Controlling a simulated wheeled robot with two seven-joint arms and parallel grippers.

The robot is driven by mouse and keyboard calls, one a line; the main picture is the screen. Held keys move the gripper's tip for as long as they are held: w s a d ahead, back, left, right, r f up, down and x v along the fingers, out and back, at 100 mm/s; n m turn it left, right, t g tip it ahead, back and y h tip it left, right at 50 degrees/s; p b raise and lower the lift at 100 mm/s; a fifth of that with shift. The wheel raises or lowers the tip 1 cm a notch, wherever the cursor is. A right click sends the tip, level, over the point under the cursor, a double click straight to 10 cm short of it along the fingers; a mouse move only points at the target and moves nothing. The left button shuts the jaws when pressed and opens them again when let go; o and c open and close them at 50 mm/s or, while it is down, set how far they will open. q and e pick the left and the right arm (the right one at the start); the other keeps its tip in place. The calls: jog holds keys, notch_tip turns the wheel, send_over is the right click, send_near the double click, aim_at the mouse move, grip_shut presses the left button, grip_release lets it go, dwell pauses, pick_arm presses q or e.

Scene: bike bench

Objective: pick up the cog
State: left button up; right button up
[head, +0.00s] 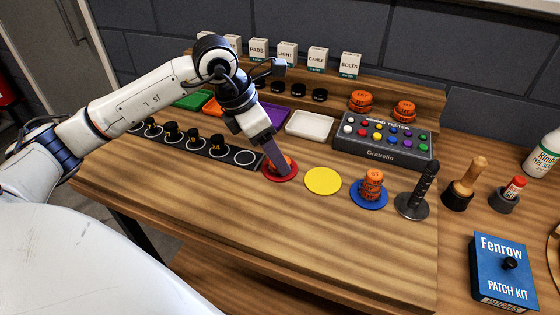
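My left gripper (279,163) points down over the red disc (267,175) on the bench. An orange piece (288,160) shows at its fingertips, partly hidden by them; I cannot tell whether they grip it. Small dark pieces with orange numbers (215,146) stand along a black strip with white rings (244,158); the ring at its right end is empty. No piece is plainly marked as the cog, and I cannot tell which one it is. My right gripper is not in view.
A yellow disc (323,181) is bare. A blue disc (371,199) holds an orange stack (372,184). A black upright tool (418,190), a button box (385,146) and a white tray (310,125) stand nearby. The front of the bench (330,245) is clear.

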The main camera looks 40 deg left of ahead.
pick_arm(q)
jog(key=shift+x, duration=1.25)
jog(key=shift+r, duration=0.1)
jog(key=c, duration=1.2)
